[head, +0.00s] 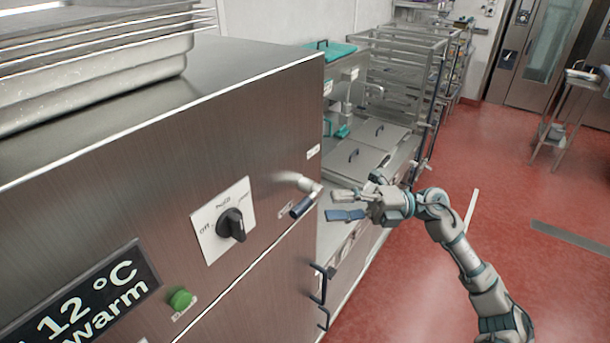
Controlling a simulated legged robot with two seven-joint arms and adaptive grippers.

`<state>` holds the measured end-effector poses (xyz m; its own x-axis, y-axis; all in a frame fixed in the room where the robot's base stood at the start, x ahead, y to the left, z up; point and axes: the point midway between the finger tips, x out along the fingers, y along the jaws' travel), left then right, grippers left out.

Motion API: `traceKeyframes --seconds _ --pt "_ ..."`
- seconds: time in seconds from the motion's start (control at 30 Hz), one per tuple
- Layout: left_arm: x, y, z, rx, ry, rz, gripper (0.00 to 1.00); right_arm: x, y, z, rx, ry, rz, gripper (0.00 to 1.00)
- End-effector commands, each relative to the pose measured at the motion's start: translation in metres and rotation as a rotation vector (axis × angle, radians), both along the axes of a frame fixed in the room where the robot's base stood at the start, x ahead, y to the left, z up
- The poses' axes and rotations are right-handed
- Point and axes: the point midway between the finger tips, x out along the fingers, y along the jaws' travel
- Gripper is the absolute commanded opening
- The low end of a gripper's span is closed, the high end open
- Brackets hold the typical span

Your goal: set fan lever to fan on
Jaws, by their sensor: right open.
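I see a gap between the fingertips and the lever, but cannot tell the depth. My left gripper is not in view.
A black rotary knob (232,226) on a white plate, a green button (181,299) and a display (82,306) reading 12 °C warm are on the same front. Metal trays (95,80) lie on top. Steel counters and racks (405,65) stand behind. Red floor (540,200) at right is mostly free.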

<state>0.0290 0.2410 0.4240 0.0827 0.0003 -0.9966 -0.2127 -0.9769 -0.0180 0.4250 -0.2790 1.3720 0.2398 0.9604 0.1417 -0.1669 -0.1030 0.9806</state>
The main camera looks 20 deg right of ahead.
Motion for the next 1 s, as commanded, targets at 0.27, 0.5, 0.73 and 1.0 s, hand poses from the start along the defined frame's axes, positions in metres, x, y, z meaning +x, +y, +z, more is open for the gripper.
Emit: traceKeyframes --seconds 0.27,0.5,0.73,1.0 --pt "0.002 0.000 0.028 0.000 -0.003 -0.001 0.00 0.007 0.036 0.010 -0.002 -0.001 0.003 0.46" --pt "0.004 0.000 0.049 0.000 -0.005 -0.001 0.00 0.014 0.061 0.013 0.001 0.000 0.002 0.46" --pt "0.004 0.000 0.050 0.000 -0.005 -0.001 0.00 0.016 0.066 0.011 0.000 0.001 0.001 0.46" --pt "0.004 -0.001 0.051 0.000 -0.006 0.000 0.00 0.016 0.067 0.011 0.000 0.000 0.001 0.41"
